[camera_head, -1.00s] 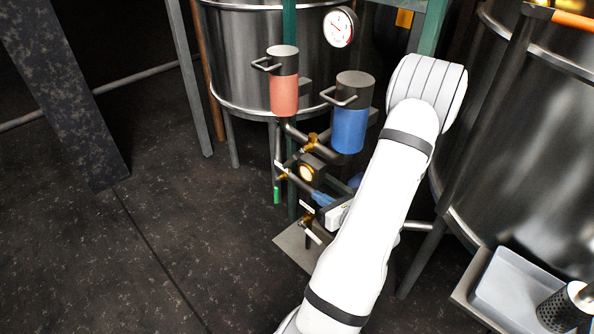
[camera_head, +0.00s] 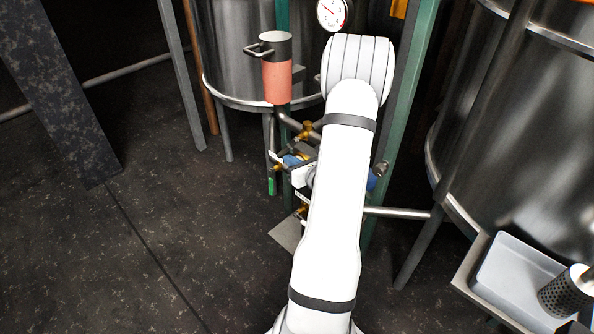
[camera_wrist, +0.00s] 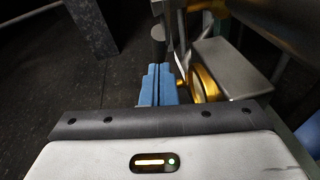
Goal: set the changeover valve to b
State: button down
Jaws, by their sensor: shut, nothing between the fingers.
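Brass pipe fittings (camera_head: 307,130) sit below the red canister in the head view. A lower pipe branch carries a small green-ended part (camera_head: 271,185). I cannot tell for sure which fitting is the changeover valve, and no a or b mark is readable. My gripper (camera_head: 290,160) is at this pipework, partly hidden by my arm. In the wrist view its blue fingers (camera_wrist: 158,84) are together and empty. A round brass-rimmed part (camera_wrist: 205,82) on a grey housing (camera_wrist: 235,65) stands just right of the fingertips; contact cannot be told.
A red canister (camera_head: 277,80) with a handle hangs above the pipework, near a dial gauge (camera_head: 332,14). Steel tanks (camera_head: 235,60) stand behind and to the right. A grey tray (camera_head: 510,275) holds a perforated cup (camera_head: 567,290) at lower right. The floor at left is clear.

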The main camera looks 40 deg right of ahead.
dwell(0.3)
jog(key=shift+w, duration=0.45)
